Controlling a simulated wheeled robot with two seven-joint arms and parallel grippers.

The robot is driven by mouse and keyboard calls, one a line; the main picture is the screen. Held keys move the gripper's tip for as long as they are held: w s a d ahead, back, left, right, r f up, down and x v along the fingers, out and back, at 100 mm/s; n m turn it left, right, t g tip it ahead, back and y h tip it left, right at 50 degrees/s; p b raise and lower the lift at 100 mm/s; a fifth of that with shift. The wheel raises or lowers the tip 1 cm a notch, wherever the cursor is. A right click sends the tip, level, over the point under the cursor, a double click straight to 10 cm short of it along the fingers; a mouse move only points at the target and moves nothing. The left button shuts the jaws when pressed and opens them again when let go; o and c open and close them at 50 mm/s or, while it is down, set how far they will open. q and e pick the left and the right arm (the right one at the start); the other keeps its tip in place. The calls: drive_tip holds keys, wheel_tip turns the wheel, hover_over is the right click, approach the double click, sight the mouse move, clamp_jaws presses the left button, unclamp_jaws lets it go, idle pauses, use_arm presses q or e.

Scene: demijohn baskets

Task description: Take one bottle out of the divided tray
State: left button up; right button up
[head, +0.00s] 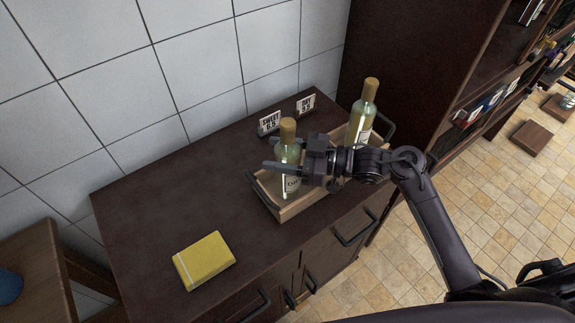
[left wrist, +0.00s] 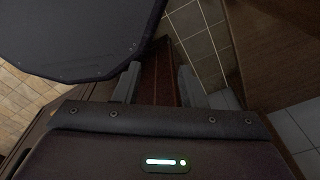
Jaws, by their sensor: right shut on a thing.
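The divided tray (head: 299,207) is wooden with dark handles and stands on the dark cabinet. One pale green bottle (head: 289,152) with a tan top stands upright at its left end. Another similar bottle (head: 364,112) stands at its right end. My right gripper (head: 283,157) reaches in from the right and is shut on the left bottle. The gripper hides part of that bottle and the middle of the tray. My left gripper is not in the head view; its two fingers (left wrist: 158,84) show apart and empty in the left wrist view.
A yellow book (head: 204,261) lies on the cabinet top (head: 150,215) at the front left. Two small signs, one reading SWEET (head: 269,122) and another (head: 306,104), stand behind the tray. A tiled wall is behind, and a tall dark shelf (head: 420,70) rises at the right.

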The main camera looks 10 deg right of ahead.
drive_tip(key=shift+r, duration=0.25)
